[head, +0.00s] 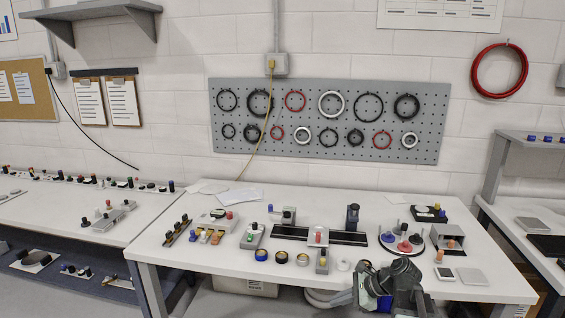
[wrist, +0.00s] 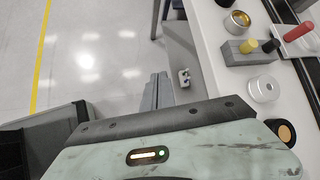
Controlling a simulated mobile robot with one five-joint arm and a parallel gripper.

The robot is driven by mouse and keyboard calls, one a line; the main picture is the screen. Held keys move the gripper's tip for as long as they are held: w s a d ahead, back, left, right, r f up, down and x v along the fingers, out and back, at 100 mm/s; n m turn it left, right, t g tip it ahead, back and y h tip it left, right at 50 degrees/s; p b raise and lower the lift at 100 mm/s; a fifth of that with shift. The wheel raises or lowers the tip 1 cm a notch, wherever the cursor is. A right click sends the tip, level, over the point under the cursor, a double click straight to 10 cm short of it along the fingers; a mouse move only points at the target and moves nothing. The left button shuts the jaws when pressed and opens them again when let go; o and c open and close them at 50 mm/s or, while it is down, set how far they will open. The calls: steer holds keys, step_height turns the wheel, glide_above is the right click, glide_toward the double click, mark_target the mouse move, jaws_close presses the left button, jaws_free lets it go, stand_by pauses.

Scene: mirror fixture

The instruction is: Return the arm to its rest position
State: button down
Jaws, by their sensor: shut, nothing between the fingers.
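My arm (head: 388,287) shows in the head view at the front edge of the white workbench (head: 330,259), folded up close to my body. In the wrist view my gripper (wrist: 158,92) points down past the bench's side, over the pale floor. Its grey fingers are together with nothing between them. It is apart from the bench and the parts on it. The lower part of the wrist view is filled by my own pale green body with a small lit indicator.
The wrist view shows a brass cup (wrist: 237,22) and a silver knob (wrist: 263,89) near the bench edge. Open floor (wrist: 90,60) lies left.

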steer(key=s+a+f+n+g+h, duration=0.2)
steer(key=s+a+n, duration=0.2)
steer(key=a+n, duration=0.3)
steer(key=s+d+f+n+g+h, duration=0.1)
steer(key=s+d+n+h, duration=0.1)
steer(key=n, duration=0.4)
steer(key=s+d+f+n+g+h+p, duration=0.1)
steer(key=s+d+f+n+h, duration=0.1)
steer(key=n, duration=0.3)
steer(key=shift+s+d+n+h, duration=0.4)
steer(key=shift+s+h, duration=0.35)
steer(key=shift+h, duration=0.15)
